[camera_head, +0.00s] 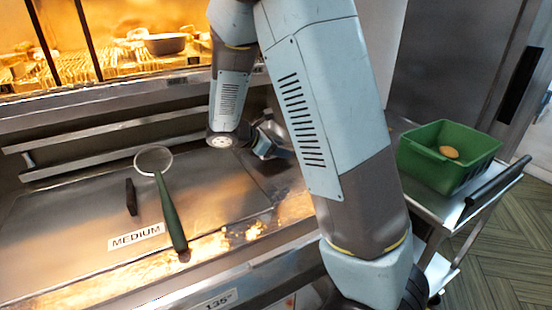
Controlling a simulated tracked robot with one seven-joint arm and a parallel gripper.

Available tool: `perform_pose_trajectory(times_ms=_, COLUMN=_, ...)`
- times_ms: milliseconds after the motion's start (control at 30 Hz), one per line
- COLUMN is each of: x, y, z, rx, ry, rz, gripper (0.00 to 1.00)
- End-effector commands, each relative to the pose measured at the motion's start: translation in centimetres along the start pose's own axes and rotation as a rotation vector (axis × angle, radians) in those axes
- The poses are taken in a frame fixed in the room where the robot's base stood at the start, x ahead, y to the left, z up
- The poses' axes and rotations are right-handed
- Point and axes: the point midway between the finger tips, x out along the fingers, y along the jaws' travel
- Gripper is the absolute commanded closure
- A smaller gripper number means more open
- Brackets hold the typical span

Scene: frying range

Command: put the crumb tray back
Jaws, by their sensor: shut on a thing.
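My gripper (275,143) is in the middle of the head view, low over the right part of the steel counter, partly hidden behind my own arm. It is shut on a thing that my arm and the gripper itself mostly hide. I cannot make out the crumb tray for sure, nor its slot.
A strainer (171,205) with a green handle and a dark bar (131,196) lie on the counter (75,225) beside a MEDIUM label (136,236). A green crate (425,165) holding a brownish round item (449,152) stands on a trolley at right. A lit display with a bowl (165,43) is behind.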

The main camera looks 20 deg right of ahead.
Motion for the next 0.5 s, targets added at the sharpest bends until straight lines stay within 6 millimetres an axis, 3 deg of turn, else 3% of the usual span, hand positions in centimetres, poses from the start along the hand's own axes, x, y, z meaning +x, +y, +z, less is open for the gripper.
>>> perform_pose_trajectory(times_ms=300, x=2.0, y=0.0, z=-2.7, rx=-0.001, ry=-0.002, rz=-0.001, gripper=1.0)
perform_pose_trajectory(times_ms=500, x=2.0, y=0.0, z=-2.8, rx=0.0, ry=0.0, rz=0.0, gripper=1.0)
